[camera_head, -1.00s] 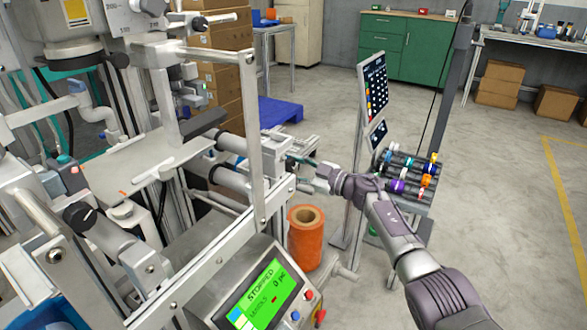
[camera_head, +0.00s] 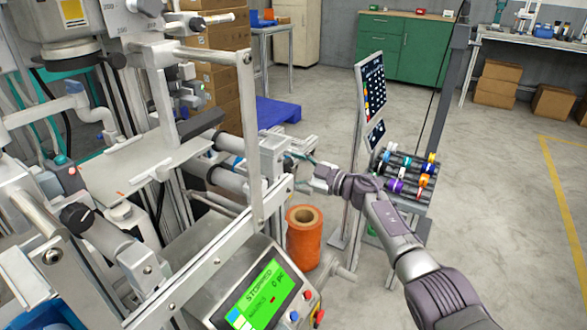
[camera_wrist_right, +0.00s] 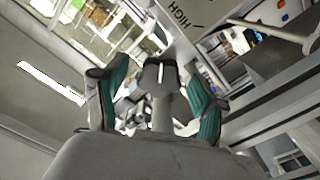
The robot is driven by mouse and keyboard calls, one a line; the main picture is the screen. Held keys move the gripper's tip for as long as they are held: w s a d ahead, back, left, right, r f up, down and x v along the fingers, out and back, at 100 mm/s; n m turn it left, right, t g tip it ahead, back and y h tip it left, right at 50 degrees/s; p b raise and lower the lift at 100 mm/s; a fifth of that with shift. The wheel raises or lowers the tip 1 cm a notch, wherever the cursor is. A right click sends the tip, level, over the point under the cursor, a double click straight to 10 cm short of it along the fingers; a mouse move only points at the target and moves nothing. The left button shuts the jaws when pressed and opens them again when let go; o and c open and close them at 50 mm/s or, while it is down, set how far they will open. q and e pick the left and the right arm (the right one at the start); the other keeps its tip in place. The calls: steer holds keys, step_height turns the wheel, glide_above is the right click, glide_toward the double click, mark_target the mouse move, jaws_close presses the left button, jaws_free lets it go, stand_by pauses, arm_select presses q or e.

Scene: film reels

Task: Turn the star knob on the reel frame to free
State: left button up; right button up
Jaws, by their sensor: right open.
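My right gripper (camera_head: 302,160) reaches in from the right to the end of the reel frame, beside a pale metal block (camera_head: 272,155). In the right wrist view its two teal-padded fingers (camera_wrist_right: 160,92) are open. A dark knob with a white mark (camera_wrist_right: 160,74) shows between the fingers, with visible gaps on both sides. I cannot tell from this view whether it is the star knob, or its turned position. In the head view the knob is not clearly visible near the gripper. My left gripper is not in view.
An orange roll (camera_head: 304,238) stands below the gripper. A control panel with a green "STOPPED" screen (camera_head: 264,300) is in front. A rack of coloured rolls (camera_head: 405,175) and an upright panel (camera_head: 370,85) stand to the right.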

steer(key=v, duration=1.2)
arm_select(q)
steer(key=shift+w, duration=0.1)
